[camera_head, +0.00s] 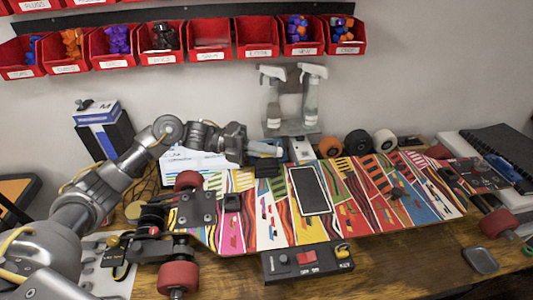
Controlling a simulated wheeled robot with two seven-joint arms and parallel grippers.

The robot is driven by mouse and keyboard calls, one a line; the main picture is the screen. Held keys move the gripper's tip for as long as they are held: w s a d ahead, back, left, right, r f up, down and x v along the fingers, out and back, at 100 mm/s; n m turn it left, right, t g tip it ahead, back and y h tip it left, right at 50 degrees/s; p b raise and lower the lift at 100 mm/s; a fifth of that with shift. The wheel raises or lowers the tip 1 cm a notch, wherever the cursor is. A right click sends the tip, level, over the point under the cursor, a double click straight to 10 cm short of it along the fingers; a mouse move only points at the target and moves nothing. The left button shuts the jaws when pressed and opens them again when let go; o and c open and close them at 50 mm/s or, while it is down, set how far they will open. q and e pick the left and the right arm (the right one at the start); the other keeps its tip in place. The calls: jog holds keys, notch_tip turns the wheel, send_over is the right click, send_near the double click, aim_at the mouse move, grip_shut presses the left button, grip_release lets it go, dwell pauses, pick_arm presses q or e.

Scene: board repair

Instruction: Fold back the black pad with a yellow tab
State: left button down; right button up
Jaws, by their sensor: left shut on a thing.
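A skateboard deck with a colourful striped pattern (375,210) lies across the wooden table. A small black pad (268,168) sits at the deck's back edge, left of a black panel with a pale rim (310,190). My left gripper (268,150) reaches in from the left, just behind and above this pad. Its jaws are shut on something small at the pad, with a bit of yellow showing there. The fingertips are small in view, so the exact grip on the tab is hard to see. My right gripper is not in view.
A black control box (308,262) with a red switch stands in front of the deck. Red wheels (178,278) and a truck are at its left end. Spray bottles (311,95) and loose wheels (357,142) stand behind. Red bins (257,37) hang above. Front right table has free room.

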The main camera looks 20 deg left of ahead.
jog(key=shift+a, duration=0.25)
